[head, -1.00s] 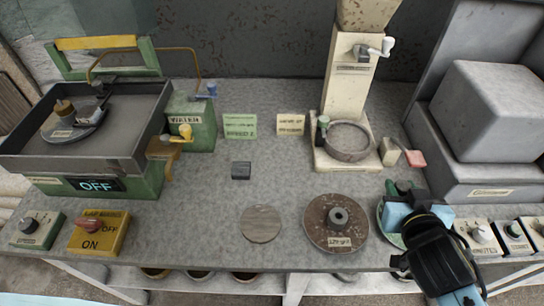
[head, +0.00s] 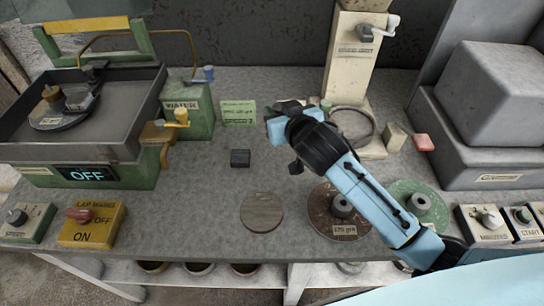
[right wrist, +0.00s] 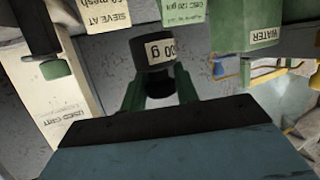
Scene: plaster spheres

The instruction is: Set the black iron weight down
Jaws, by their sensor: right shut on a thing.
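The black iron weight (right wrist: 152,50) shows in the right wrist view as a dark cylinder with a pale label ending in "0 g". It sits between the green fingers of my right gripper (right wrist: 159,80), which is shut on it. In the head view my right gripper (head: 285,120) is over the back middle of the bench, in front of the green and cream cards. There the weight is mostly hidden by the gripper, and I cannot tell how high it is held. My left gripper is not in view.
A small dark block (head: 240,158) lies left of the gripper. A round wooden disc (head: 262,213), a brown disc (head: 328,222) and a green disc (head: 420,203) lie toward the front. A cream stand with a ring (head: 366,143) is at right. Bare bench shows around the block.

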